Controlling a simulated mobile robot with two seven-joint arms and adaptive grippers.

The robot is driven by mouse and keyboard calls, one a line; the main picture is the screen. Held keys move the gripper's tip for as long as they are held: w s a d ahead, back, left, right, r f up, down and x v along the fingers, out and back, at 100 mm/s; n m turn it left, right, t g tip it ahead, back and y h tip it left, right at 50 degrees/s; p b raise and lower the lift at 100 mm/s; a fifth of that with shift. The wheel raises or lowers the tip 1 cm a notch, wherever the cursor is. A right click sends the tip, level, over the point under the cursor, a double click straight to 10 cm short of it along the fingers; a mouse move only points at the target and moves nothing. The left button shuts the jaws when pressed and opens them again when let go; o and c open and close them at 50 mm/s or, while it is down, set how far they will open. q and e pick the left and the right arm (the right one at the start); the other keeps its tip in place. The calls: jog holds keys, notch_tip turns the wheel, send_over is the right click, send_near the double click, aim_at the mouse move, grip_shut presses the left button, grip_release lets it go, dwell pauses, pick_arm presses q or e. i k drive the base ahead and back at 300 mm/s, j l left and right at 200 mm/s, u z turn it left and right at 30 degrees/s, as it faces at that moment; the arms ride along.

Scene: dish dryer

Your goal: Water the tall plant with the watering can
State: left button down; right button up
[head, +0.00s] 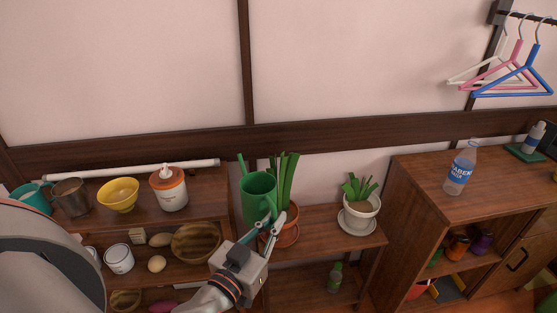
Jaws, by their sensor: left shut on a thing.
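The green watering can (257,196) is held in my left gripper (270,225), whose fingers are shut at the handle on its right side. The can looks roughly upright. A thin green spout shows behind its left rim. The tall plant (287,174) has long upright green leaves and stands in a terracotta pot (292,212) on a saucer (287,237). The can overlaps the left part of the plant and pot in the head view, and I cannot tell the gap between them. My right gripper is not in view.
A short plant (358,188) in a white pot stands to the right on the same shelf. On the left shelf are a yellow bowl (118,195), an orange-lidded canister (169,189) and cups. A plastic bottle (461,168) stands on the right cabinet (425,192).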

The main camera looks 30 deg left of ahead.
aim_at(289, 234)
jog(key=i+l+u, duration=0.25)
jog(key=l, duration=0.15)
jog(key=l+u, duration=0.25)
jog(key=l, duration=0.15)
jog(key=l+u, duration=0.25)
jog(key=l, duration=0.2)
jog(key=i, duration=0.05)
